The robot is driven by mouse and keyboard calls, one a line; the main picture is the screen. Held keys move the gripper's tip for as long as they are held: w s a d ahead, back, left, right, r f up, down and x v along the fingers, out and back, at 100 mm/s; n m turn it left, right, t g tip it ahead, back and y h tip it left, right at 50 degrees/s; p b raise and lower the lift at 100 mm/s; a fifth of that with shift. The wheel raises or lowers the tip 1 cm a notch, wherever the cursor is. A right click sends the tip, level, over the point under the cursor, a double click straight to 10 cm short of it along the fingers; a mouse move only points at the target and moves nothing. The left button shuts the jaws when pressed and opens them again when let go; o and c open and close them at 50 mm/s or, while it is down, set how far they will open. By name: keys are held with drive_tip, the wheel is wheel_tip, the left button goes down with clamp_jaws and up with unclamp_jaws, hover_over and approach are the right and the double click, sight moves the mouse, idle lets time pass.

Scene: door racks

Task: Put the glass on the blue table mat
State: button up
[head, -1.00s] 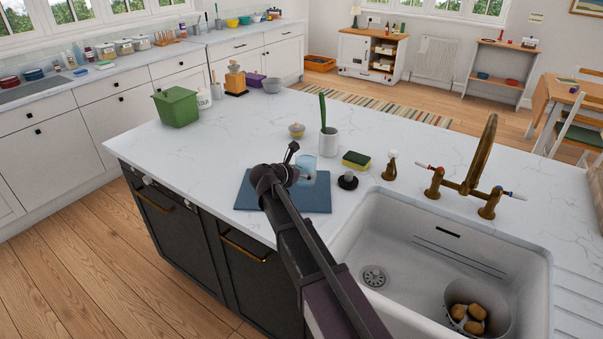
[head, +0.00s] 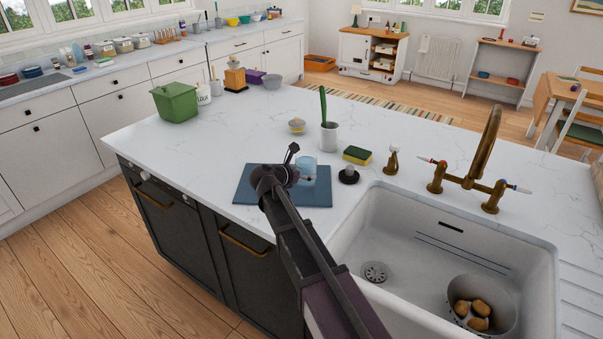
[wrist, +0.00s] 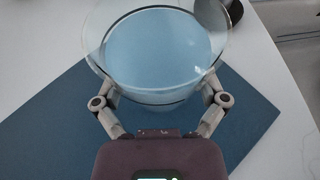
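The glass (head: 306,165) is clear and upright, at the back right part of the blue table mat (head: 246,187). I cannot tell whether its base rests on the mat or is slightly above it. In the wrist view the glass (wrist: 158,60) fills the upper middle, with the blue mat (wrist: 50,130) beneath and around it. My gripper (wrist: 160,88) has one finger on each side of the glass, and both appear to touch its wall. In the head view my gripper (head: 292,172) is partly hidden by my arm, which also covers the mat's middle.
A black round stopper (head: 349,175) stands just right of the mat. The sink (head: 400,235) opens at right. The counter left of the mat is clear.

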drive_tip(key=shift+r, duration=0.2)
idle(0.4)
drive_tip(key=p+v, duration=0.4)
drive_tip(key=v, duration=0.6)
drive_tip(key=shift+s+a+r, duration=0.1)
drive_tip(key=shift+s, duration=0.05)
drive_tip(key=shift+p+v, duration=0.4)
drive_tip(key=shift+v, duration=0.35)
